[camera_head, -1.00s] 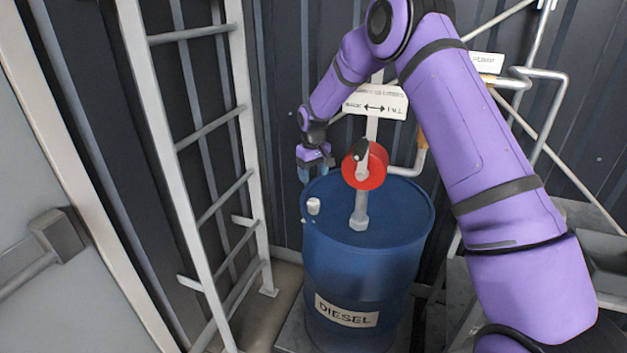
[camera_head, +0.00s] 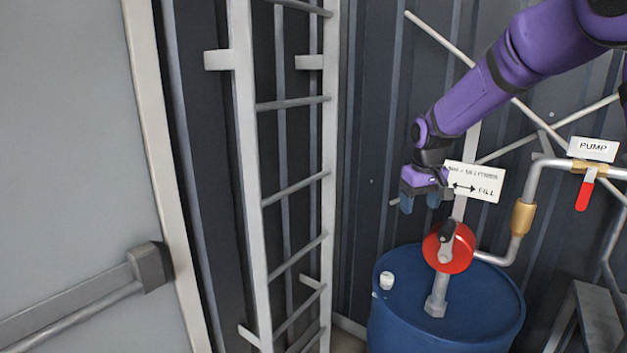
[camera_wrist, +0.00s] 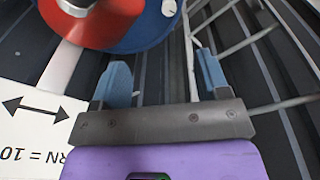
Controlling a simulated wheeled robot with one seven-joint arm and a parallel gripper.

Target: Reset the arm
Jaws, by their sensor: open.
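My purple arm reaches in from the upper right in the head view. My gripper (camera_head: 421,205) hangs above and left of the red round pump head (camera_head: 448,247), apart from it. Its two blue fingers are spread with nothing between them, as the wrist view (camera_wrist: 160,80) also shows. The pump head stands on a grey pipe on the blue drum (camera_head: 487,301). In the wrist view the red part (camera_wrist: 90,25) and the drum rim lie beyond the fingers at the upper left.
A white sign with a double arrow (camera_head: 474,182) is just right of my gripper. A grey ladder (camera_head: 247,150) stands left, beside a grey door with a push bar (camera_head: 150,268). A PUMP sign (camera_head: 593,149) and red-handled valve (camera_head: 585,195) are at the right.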

